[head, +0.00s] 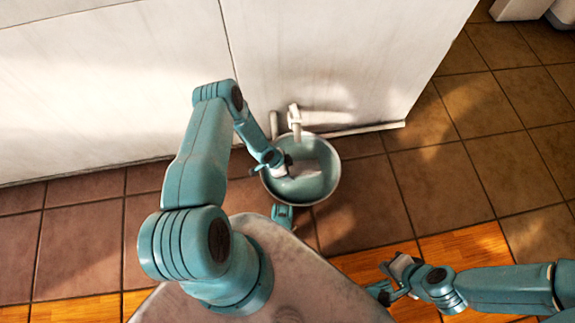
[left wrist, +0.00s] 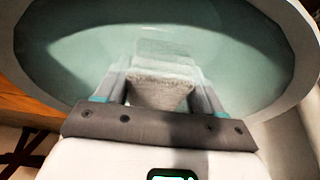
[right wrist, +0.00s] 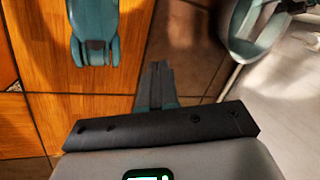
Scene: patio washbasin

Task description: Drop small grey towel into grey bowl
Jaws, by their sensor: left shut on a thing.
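The grey bowl (head: 331,186) is a round basin with a pale rim and a blue-green inside, standing by the white wall. Its rim also shows in the left wrist view (left wrist: 300,60). My left gripper (head: 285,163) is at the bowl's left side, over its inside. In the left wrist view it is shut on the small grey towel (left wrist: 160,92), which sits between the two fingers with the bowl's inside behind it. I cannot tell whether the towel touches the bowl. My right gripper (right wrist: 157,75) is shut and empty, away from the bowl, at the lower right of the head view.
A pale tap (head: 294,118) stands at the bowl's back edge, close to the wall (head: 330,60). The tiled floor (head: 470,170) to the right of the bowl is clear. A strip of wooden floor (head: 465,247) runs across the front.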

